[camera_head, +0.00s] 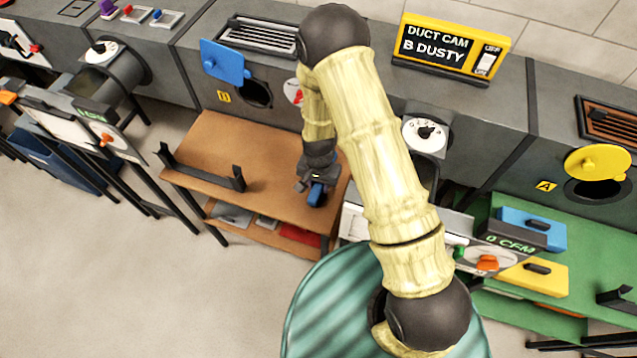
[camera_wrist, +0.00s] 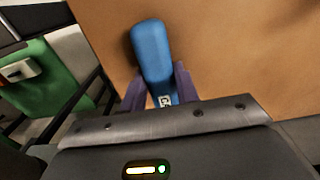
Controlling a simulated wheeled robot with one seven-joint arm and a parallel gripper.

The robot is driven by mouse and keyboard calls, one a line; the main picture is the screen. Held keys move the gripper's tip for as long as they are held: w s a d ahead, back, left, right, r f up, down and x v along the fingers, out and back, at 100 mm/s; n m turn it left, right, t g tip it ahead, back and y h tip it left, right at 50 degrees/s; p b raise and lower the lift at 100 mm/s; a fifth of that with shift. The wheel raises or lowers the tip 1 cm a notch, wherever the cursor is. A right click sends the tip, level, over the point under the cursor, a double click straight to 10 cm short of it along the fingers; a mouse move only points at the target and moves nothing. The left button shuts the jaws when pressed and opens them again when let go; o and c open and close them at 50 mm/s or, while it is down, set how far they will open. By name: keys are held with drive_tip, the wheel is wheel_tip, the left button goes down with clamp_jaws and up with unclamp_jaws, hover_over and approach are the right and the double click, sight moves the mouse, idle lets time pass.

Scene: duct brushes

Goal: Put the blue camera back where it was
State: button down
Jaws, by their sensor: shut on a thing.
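The blue camera (camera_wrist: 153,52) is between the two purple-grey fingers of my gripper (camera_wrist: 158,88) in the wrist view, with a white label partly hidden between the fingers. In the head view the blue camera (camera_head: 317,195) shows at the tip of my gripper (camera_head: 311,184), over the right part of a brown table (camera_head: 265,150). I cannot tell whether it touches the table top. A black holder with two upright ends (camera_head: 203,172) lies along the table's front left and is empty.
Behind the table a grey duct has an open round port (camera_head: 256,94) with a blue cover (camera_head: 225,61) swung aside. A yellow display (camera_head: 452,50) reads "DUCT CAM B DUSTY". A green table (camera_head: 590,255) with blue and yellow brushes or blocks stands right. The brown table's middle is clear.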

sight(319, 185)
drive_tip(key=c, duration=1.1)
unclamp_jaws()
drive_tip(key=shift+f, duration=0.1)
drive_tip(key=shift+o, duration=0.2)
drive_tip(key=shift+w, duration=0.1)
wheel_tip(319, 185, up, 12)
drive_tip(key=s+d+r+n+t, duration=0.1)
drive_tip(key=s+d+r+n, duration=0.1)
drive_tip(key=s+d+r, duration=0.2)
drive_tip(key=s+d+r+n+t, duration=0.1)
drive_tip(key=s+d+r, duration=0.4)
drive_tip(key=d+r, duration=0.5)
drive_tip(key=shift+s+d+r+n+t, duration=0.2)
drive_tip(key=shift+d+r+n+t, duration=0.15)
drive_tip(key=shift+r+n, duration=0.25)
